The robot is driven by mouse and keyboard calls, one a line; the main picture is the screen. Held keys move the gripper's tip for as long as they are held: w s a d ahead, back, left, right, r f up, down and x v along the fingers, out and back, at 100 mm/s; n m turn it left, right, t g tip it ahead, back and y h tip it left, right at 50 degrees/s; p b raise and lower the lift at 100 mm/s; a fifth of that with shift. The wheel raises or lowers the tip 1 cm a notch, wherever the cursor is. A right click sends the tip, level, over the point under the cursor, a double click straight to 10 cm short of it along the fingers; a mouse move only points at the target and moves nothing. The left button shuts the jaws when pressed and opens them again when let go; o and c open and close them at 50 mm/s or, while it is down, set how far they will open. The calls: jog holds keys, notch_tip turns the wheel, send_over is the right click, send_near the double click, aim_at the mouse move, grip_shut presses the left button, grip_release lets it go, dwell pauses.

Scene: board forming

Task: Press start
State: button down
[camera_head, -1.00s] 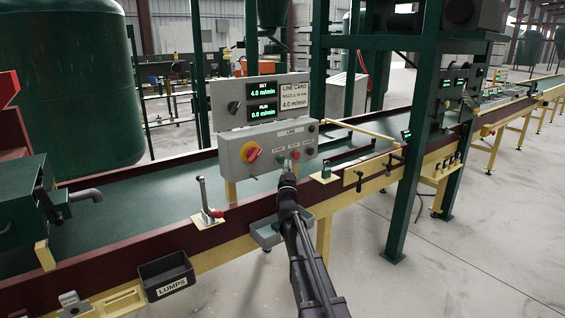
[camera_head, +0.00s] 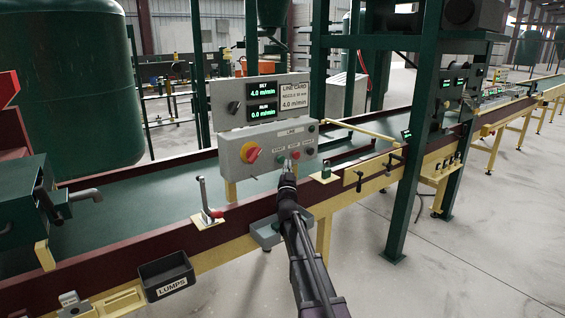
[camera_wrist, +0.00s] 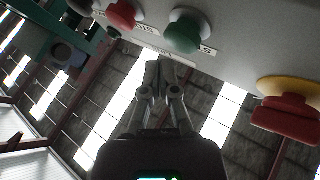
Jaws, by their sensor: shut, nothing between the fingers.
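The grey control box (camera_head: 268,140) stands over the near side of the conveyor. The green start button (camera_wrist: 184,32) is large in the wrist view, with the red stop button (camera_wrist: 122,14) to its left. In the head view the start button (camera_head: 281,159) is small and sits close to my gripper. My gripper (camera_wrist: 160,66) is shut and empty, its fingertips just below the green button in the wrist view. I cannot tell whether they touch it. The run display (camera_head: 262,111) reads 0.0 m/min and the set display (camera_head: 263,90) reads 4.0 m/min.
A red and yellow rotary switch (camera_head: 250,152) is left of the buttons and also shows at right in the wrist view (camera_wrist: 288,112). A red-knobbed lever (camera_head: 205,202) and a LUMPS bin (camera_head: 167,277) are on the near rail. A green post (camera_head: 412,160) stands right.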

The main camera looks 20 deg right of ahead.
jog(key=shift+w+a, duration=0.3)
jog(key=shift+w, duration=0.6)
dwell(1.5)
jog(key=shift+s, duration=0.1)
jog(key=shift+s+d, duration=0.35)
jog(key=shift+s, duration=0.45)
jog(key=shift+s, duration=0.15)
jog(key=shift+s+d, duration=0.3)
jog(key=shift+s, duration=0.6)
jog(key=shift+s+d, duration=0.3)
jog(key=shift+s, duration=0.6)
jog(key=shift+s+d, duration=0.3)
jog(key=shift+s, duration=0.6)
